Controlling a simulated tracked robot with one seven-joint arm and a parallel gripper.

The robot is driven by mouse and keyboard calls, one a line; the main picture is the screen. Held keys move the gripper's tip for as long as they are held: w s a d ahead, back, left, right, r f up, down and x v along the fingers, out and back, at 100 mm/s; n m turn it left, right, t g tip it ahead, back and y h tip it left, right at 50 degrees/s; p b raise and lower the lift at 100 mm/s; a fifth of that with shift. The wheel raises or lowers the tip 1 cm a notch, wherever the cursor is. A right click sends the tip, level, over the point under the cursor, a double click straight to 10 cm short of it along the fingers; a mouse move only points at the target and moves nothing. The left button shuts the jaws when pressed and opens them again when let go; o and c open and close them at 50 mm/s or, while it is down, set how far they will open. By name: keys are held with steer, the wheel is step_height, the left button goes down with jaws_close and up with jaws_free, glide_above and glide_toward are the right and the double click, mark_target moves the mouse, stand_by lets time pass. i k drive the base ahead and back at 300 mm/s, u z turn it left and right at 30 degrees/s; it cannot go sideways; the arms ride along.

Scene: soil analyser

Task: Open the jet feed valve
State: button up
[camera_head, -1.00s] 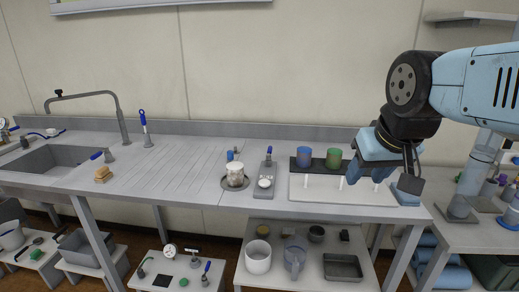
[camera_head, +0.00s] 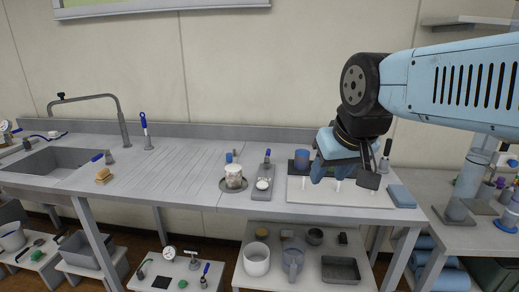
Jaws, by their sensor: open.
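My gripper (camera_head: 333,172) is open and empty over the white board on the right part of the bench. I cannot tell for sure which part is the jet feed valve. Several blue-handled fittings show. One is a small blue-topped fitting (camera_head: 229,157) just behind a white cup (camera_head: 233,177) on a round grey base. An upright blue handle (camera_head: 144,121) stands farther left, and a blue lever (camera_head: 98,157) sits beside the sink. My gripper is right of all these and touches none.
The grey sink (camera_head: 50,161) with its tall faucet (camera_head: 122,122) is at the left. A sponge (camera_head: 103,176) lies near the front edge. The ribbed bench middle is clear.

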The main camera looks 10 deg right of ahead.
mark_target(267, 158)
steer(key=i, duration=0.95)
steer(key=z, duration=0.05)
